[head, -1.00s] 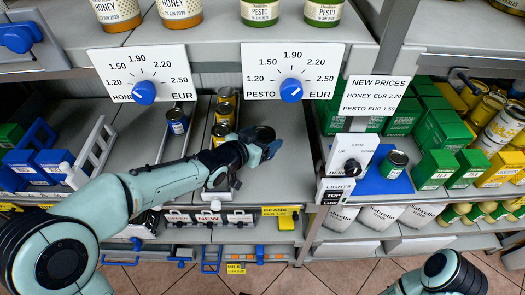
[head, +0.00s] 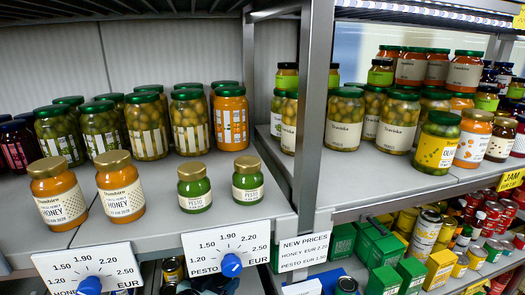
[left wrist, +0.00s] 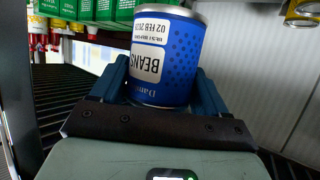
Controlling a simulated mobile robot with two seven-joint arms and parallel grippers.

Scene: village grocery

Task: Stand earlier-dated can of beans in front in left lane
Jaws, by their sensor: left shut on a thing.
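In the left wrist view, my left gripper (left wrist: 150,98) is shut on a blue can of beans (left wrist: 170,60). One finger is on each side of the can. Its white label shows "BEANS" and a date beginning "02 FEB"; I cannot read the year surely. The lettering is rotated in this view. In the head view, a can with a gold rim (head: 172,270) shows at the bottom edge, below the upper shelf. The lanes are mostly hidden there. My right gripper is not in view.
Honey jars (head: 122,185) and pesto jars (head: 248,178) stand along the upper shelf's front. Below hang the honey dial (head: 90,286) and pesto dial (head: 230,265). A metal post (head: 312,130) divides the shelves. Green cartons (left wrist: 85,10) show behind the can in the wrist view.

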